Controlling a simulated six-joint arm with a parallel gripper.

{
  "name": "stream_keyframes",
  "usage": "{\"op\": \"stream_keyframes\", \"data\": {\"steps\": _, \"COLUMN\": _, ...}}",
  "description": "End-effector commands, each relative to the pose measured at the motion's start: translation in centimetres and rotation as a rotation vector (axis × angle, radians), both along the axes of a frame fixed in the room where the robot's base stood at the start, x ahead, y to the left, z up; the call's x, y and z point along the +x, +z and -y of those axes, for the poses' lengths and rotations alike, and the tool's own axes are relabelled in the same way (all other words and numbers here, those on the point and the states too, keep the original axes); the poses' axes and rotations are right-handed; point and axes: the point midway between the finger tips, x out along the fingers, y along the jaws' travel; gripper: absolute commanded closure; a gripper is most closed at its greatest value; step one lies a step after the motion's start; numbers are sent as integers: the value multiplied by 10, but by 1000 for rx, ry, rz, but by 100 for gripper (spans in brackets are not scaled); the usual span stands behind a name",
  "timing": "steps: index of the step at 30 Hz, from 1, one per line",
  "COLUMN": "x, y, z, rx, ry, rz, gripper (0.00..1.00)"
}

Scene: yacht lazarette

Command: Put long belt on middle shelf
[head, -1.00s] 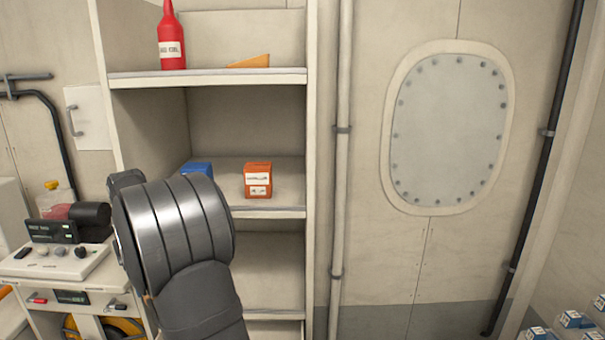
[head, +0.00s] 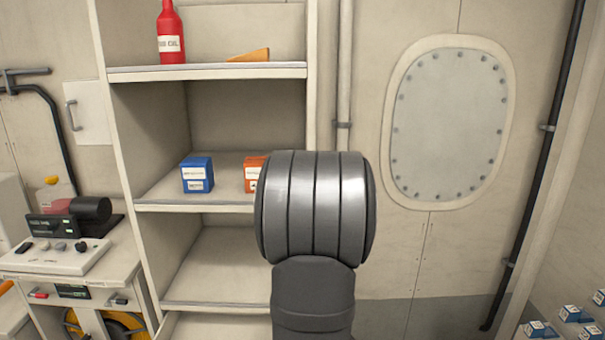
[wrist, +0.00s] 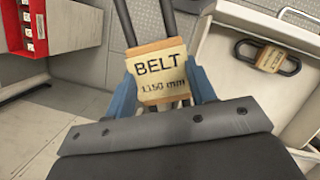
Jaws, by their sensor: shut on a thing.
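My gripper (wrist: 163,90) is shut on a black belt with a tan tag (wrist: 162,78) reading "BELT" and a length in mm whose digits I cannot read surely. The belt's two dark strands run up from the tag between the blue fingers. In the head view my arm hides the gripper and the held belt. The middle shelf (head: 226,182) of the white shelf unit holds a blue box (head: 197,174) and an orange box (head: 250,173), partly hidden by my arm. My wrist is in front of the unit's right side.
A red bottle (head: 170,35) and an orange wedge (head: 249,55) stand on the top shelf (head: 205,71). The lower shelf (head: 225,265) looks bare where visible. A second, smaller tagged belt (wrist: 268,57) lies in a white tray (wrist: 225,50). Small blue-and-white boxes (head: 570,313) are at lower right.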

Motion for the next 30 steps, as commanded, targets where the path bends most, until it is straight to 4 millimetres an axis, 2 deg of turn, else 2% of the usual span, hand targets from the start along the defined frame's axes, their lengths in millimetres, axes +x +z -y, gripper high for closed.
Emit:
{"op": "stream_keyframes", "data": {"steps": 1, "x": 0, "y": -1, "z": 16, "rx": 0, "ry": -41, "rz": 0, "gripper": 75}}
{"op": "stream_keyframes", "data": {"steps": 8, "x": -2, "y": -1, "z": 87, "rx": 0, "ry": -239, "rz": 1, "gripper": 75}}
{"op": "stream_keyframes", "data": {"steps": 15, "x": 11, "y": 51, "z": 171, "rx": 0, "ry": -679, "rz": 4, "gripper": 75}}
{"op": "stream_keyframes", "data": {"steps": 21, "x": 6, "y": 101, "z": 239, "rx": -1, "ry": -978, "rz": 5, "gripper": 75}}
{"op": "stream_keyframes", "data": {"steps": 25, "x": -3, "y": 127, "z": 271, "rx": 0, "ry": -1102, "rz": 3, "gripper": 75}}
{"op": "stream_keyframes", "data": {"steps": 30, "x": -10, "y": 145, "z": 291, "rx": 0, "ry": -1180, "rz": 1, "gripper": 75}}
